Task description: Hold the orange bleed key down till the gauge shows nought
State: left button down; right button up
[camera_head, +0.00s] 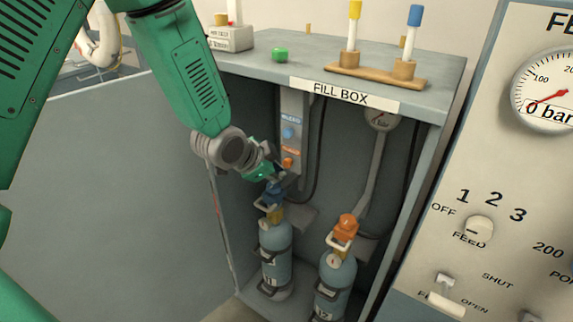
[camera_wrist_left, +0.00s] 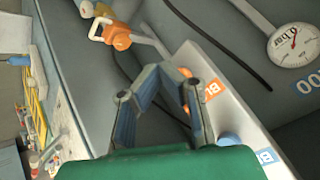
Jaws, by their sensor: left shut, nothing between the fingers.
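The orange bleed key (camera_head: 287,162) sits low on the grey upright inside the fill box, below a blue knob (camera_head: 288,133) and an orange label. My left gripper (camera_head: 282,176) is shut and empty, just below the key. In the left wrist view its fingertips (camera_wrist_left: 158,71) meet beside the key (camera_wrist_left: 185,72), which is partly hidden by one finger; I cannot tell whether they touch. A small gauge (camera_head: 381,118) hangs in the box; in the left wrist view (camera_wrist_left: 293,45) it carries a bar marking. The large panel gauge (camera_head: 545,92) reads 0 bar. My right gripper is not in view.
Two blue-grey cylinders stand in the box, one with a blue fitting (camera_head: 275,258), one with an orange fitting (camera_head: 335,285). Dark hoses hang behind. A green knob (camera_head: 280,54) and wooden peg rack (camera_head: 375,75) are on top. The feed panel (camera_head: 490,180) stands at right.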

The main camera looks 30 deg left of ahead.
pick_arm(q)
jog(key=s, duration=0.5)
jog(key=shift+a, duration=0.2)
dwell(0.5)
jog(key=s+d+f+n+g+y+b, duration=0.1)
jog(key=s+d+f+n+g+b, duration=0.2)
jog(key=s+f, duration=2.5)
notch_tip(320, 180, down, 2)
jog(key=n+g+b, duration=0.5)
jog(key=shift+d+n+y, duration=0.3)
jog(key=shift+n, duration=0.1)
jog(key=shift+w+f, duration=0.1)
jog(key=shift+w, duration=0.1)
